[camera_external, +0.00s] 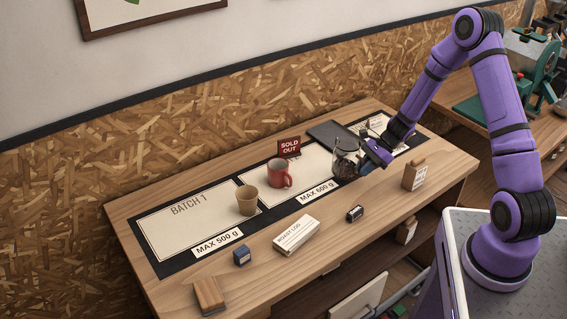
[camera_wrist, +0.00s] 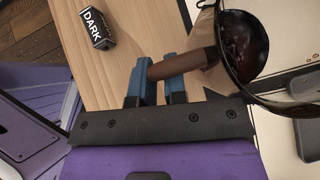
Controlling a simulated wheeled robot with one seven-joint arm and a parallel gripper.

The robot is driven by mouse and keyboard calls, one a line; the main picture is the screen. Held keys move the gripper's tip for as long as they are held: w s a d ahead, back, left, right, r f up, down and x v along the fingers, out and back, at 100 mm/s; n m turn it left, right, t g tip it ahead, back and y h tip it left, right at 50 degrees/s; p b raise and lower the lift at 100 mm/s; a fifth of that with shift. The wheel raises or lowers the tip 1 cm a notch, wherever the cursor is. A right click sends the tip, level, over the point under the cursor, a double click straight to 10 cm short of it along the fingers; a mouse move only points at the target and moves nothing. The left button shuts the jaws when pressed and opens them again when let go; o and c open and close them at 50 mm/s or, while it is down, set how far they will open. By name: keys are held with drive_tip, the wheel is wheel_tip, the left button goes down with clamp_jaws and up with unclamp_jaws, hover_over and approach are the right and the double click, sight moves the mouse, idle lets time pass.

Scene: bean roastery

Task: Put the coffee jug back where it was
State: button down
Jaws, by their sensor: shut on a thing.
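The coffee jug (camera_external: 346,162) is a clear glass vessel with dark contents low inside. It is at the right end of the middle marked panel (camera_external: 308,158) on the bench. My gripper (camera_external: 366,167) reaches it from the right. In the wrist view the blue fingers (camera_wrist: 158,77) are shut on the jug's brown handle (camera_wrist: 190,63), and the jug's dark bowl (camera_wrist: 246,45) is to the right. I cannot tell whether the jug's base touches the bench.
A red mug (camera_external: 279,174) and a "SOLD OUT" sign (camera_external: 289,148) stand left of the jug. A paper cup (camera_external: 246,201) is on the "BATCH 1" panel (camera_external: 180,225). A dark tray (camera_external: 330,133) lies behind. A small black "DARK" block (camera_wrist: 97,29) and a tan bag (camera_external: 414,175) are near the front.

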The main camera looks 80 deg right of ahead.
drive_tip(key=shift+f, duration=1.75)
drive_tip(key=c, duration=1.2)
unclamp_jaws()
drive_tip(key=shift+f, duration=0.1)
drive_tip(key=shift+o, duration=0.2)
